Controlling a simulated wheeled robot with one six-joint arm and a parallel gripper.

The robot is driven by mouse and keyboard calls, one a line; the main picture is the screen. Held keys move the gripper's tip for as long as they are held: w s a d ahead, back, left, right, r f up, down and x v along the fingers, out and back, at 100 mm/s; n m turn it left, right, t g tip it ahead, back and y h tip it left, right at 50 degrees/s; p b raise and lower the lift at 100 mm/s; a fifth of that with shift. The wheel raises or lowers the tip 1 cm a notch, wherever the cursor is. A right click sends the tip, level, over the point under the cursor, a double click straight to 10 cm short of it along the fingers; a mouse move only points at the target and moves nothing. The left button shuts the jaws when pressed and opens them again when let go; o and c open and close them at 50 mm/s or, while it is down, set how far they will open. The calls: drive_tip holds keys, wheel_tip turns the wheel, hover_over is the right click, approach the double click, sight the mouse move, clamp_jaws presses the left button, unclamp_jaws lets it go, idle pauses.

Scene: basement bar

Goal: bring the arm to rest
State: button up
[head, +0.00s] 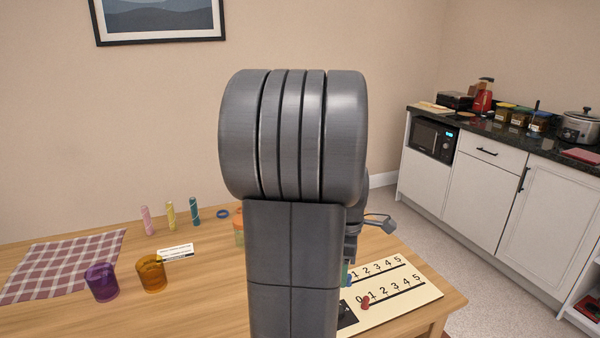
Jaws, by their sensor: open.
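My arm stands upright in the middle of the head view and hides much of the table behind it. My gripper (380,222) shows only in part, sticking out to the right from behind the arm, above the right part of the wooden table (215,290). It is open, and I see nothing held in it. It is apart from the number board (410,294), which lies below it on the table.
A purple cup (102,282), an amber cup (151,273) and a checked cloth (62,262) are on the left. Several coloured tubes (170,215) stand behind. A red piece (365,303) is on the board. A kitchen counter (500,132) stands right, across open floor.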

wheel_tip(320, 180, down, 13)
drive_tip(key=shift+r+b, duration=0.1)
drive_tip(key=shift+b, duration=0.7)
drive_tip(key=shift+r, duration=0.15)
